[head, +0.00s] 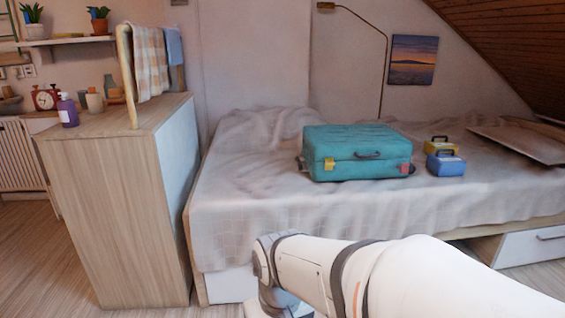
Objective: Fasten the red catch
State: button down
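A closed teal suitcase (345,145) lies flat on the bed. The red catch (406,169) is on its front, near the right corner; it is too small to tell whether it is fastened. A yellow catch (329,164) is near the left front corner, and a dark handle (367,155) is between the two. My arm reaches in from the lower right, in front of the bed and below the suitcase in the picture. Its wrist bends down at the bottom edge, and my gripper's fingers do not show.
The bed (240,215) has a rumpled light cover. A yellow box (437,145) and a blue box (446,165) stand right of the suitcase. A flat board (520,146) lies farther right. A wooden cabinet (115,210) stands left of the bed. The cover before the suitcase is clear.

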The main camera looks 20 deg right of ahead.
aim_at(404, 168)
jog(key=z, duration=0.4)
jog(key=i, duration=0.85)
jog(key=z, duration=0.75)
jog(key=k, duration=0.95)
jog(key=z, duration=0.15)
jog(key=i, duration=0.95)
jog(key=u, duration=0.1)
